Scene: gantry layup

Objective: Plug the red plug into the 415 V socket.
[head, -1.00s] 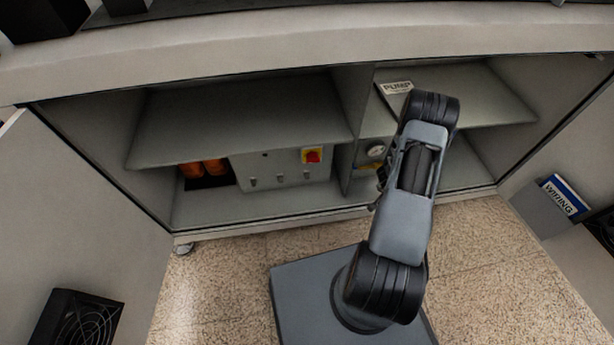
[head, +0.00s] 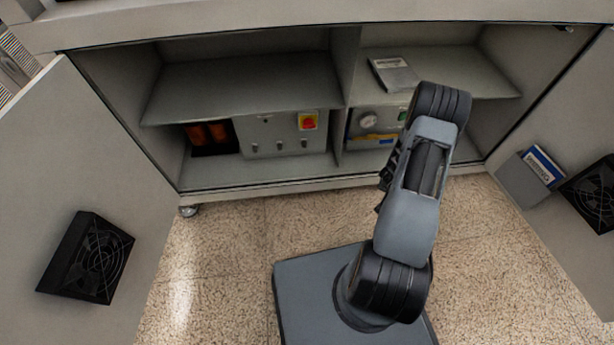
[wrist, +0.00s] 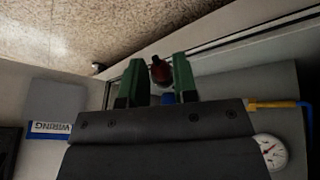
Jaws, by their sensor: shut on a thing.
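A small blue part shows just below the plug. In the head view my arm hides most of the gripper, and the plug cannot be made out there. I cannot make out a socket marked 415 V in either view.
Right of the divider is a gauge (head: 367,120).

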